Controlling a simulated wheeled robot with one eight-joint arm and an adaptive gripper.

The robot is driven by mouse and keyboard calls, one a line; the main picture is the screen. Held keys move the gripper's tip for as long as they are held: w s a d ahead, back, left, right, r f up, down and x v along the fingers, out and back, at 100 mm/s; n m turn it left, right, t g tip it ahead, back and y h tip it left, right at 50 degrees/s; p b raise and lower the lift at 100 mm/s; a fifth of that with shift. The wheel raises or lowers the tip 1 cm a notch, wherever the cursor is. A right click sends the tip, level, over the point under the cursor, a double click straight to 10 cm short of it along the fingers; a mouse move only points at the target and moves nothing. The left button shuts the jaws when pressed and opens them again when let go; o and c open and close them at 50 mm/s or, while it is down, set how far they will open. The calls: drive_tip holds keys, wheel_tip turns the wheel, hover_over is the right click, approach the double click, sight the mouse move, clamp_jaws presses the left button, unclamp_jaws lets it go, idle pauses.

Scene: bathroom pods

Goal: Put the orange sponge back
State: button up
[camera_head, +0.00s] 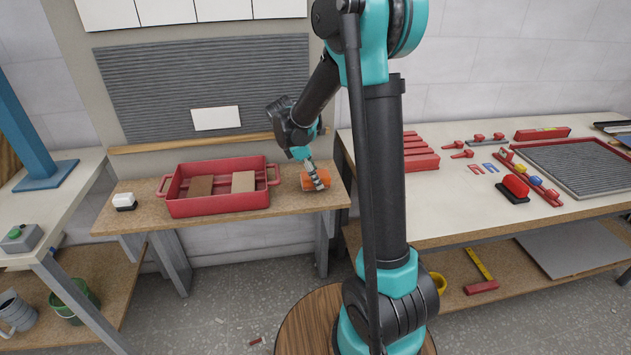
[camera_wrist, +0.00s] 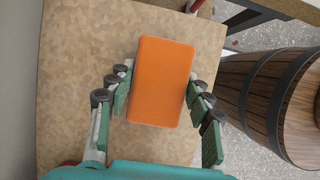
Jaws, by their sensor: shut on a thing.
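The orange sponge (camera_wrist: 160,82) is a rounded block between the green-padded fingers of my gripper (camera_wrist: 160,100) in the wrist view. My gripper is shut on it, with pads at its left and right sides. In the head view, my gripper (camera_head: 312,172) reaches down over the sponge (camera_head: 318,183) at the right end of the small wooden table (camera_head: 283,205). The sponge is low, at or just above the tabletop; I cannot tell whether it touches. The fingers partly hide it in the head view.
A red tray (camera_head: 217,205) with two flat brown blocks stands left of the sponge. A white box with a black base (camera_head: 124,202) is farther left. A workbench (camera_head: 450,215) with red tools lies to the right. A wooden barrel (camera_wrist: 262,95) shows in the wrist view.

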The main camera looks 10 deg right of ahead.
drive_tip(key=shift+f, duration=0.95)
drive_tip(key=o, duration=1)
